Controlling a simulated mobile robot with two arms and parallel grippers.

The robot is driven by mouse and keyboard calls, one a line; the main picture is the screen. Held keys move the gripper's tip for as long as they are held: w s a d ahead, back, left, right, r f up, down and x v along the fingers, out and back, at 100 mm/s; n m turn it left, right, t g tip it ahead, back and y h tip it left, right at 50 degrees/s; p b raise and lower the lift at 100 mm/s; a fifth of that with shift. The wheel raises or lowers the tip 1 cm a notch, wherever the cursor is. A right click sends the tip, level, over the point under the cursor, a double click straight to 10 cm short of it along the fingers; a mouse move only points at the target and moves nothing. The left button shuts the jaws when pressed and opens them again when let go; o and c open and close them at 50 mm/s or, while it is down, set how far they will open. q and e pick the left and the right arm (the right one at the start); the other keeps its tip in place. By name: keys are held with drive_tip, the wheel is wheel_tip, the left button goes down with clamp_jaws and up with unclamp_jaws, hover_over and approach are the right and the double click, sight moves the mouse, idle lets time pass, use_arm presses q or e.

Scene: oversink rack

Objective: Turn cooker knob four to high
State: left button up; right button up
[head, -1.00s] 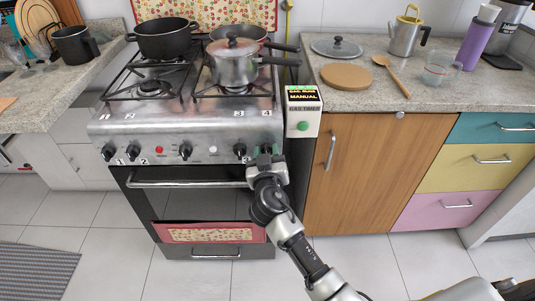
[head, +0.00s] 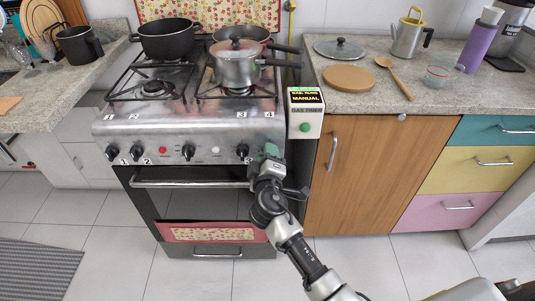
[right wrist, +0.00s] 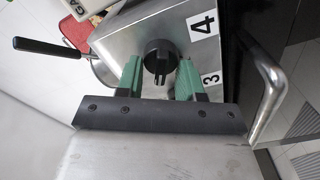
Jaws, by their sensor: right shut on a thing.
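Cooker knob four (right wrist: 160,62) is a black round knob with a raised ridge, on the steel front panel (head: 210,128) of the cooker. In the right wrist view its ridge points down the picture, toward my gripper. My right gripper (head: 268,156) is at the right end of the panel, below the printed 4, and hides the knob in the head view. In the right wrist view its green fingers (right wrist: 159,78) stand on either side of the knob, shut on it. My left gripper is not in view.
Knob three (head: 242,152) is close left of my right gripper. The oven handle (head: 190,184) runs just below. A gas timer box (head: 305,112) is close on the right. Pots, including a steel one (head: 236,68), stand on the cooker top.

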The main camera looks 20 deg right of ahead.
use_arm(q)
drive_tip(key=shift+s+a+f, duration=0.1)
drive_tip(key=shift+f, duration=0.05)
use_arm(e)
drive_tip(key=shift+n, duration=0.6)
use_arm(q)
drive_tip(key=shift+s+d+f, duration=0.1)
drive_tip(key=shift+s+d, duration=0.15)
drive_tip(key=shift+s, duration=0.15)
use_arm(e)
drive_tip(key=o, duration=0.9)
drive_tip(key=shift+c, duration=0.2)
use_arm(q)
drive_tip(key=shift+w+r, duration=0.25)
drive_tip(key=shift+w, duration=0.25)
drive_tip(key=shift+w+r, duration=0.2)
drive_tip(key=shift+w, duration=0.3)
use_arm(e)
drive_tip(key=v, duration=1.1)
drive_tip(key=shift+w, duration=0.1)
